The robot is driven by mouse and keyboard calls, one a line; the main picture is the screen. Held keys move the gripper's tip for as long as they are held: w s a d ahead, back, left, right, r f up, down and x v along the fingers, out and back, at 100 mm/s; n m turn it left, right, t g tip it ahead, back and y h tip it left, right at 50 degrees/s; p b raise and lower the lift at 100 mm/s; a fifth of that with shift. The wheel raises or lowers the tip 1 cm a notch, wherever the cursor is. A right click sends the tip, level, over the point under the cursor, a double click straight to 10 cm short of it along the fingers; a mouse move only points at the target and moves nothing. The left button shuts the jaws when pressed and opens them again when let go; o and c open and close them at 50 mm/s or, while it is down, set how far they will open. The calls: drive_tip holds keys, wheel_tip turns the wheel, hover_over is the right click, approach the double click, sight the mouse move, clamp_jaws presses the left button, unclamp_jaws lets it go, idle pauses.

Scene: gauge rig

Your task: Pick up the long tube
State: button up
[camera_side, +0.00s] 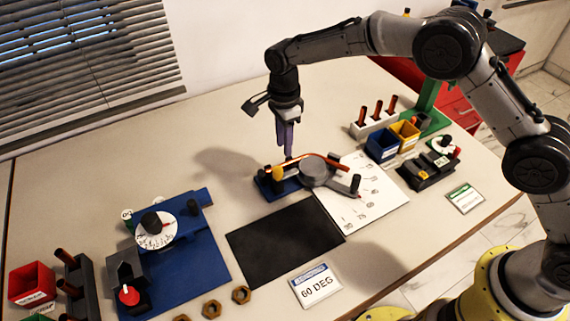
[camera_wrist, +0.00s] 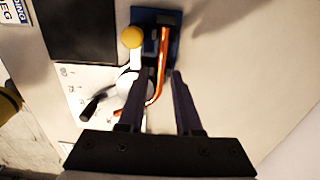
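A copper-orange tube (camera_side: 334,162) lies in the blue-based bending fixture (camera_side: 284,187), along its round grey disc (camera_side: 314,171). In the wrist view the tube (camera_wrist: 164,58) runs straight along the fixture, then curves around the disc at its lower end. It looks like the longest tube in view. My gripper (camera_side: 285,150) points down just above the fixture's far side. In the wrist view its fingertips (camera_wrist: 166,72) are apart, with the tube showing in the gap between them. The height left between fingertips and tube is hard to tell.
A yellow knob (camera_side: 278,173) and a dark-handled lever (camera_side: 355,184) stand close by on the fixture. A white rack (camera_side: 374,125) holds short tubes, beside blue (camera_side: 382,146) and yellow (camera_side: 405,135) bins. A black mat (camera_side: 283,243) lies in front. The table behind the fixture is clear.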

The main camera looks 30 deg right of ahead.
sight(285, 163)
drive_tip(key=shift+w+d+f, duration=0.1)
drive_tip(key=shift+d+f, duration=0.05)
drive_tip(key=shift+f, duration=1.55)
drive_tip(key=shift+w+d+f, duration=0.1)
drive_tip(key=shift+f, duration=1.55)
clamp_jaws()
drive_tip(key=shift+r, duration=0.1)
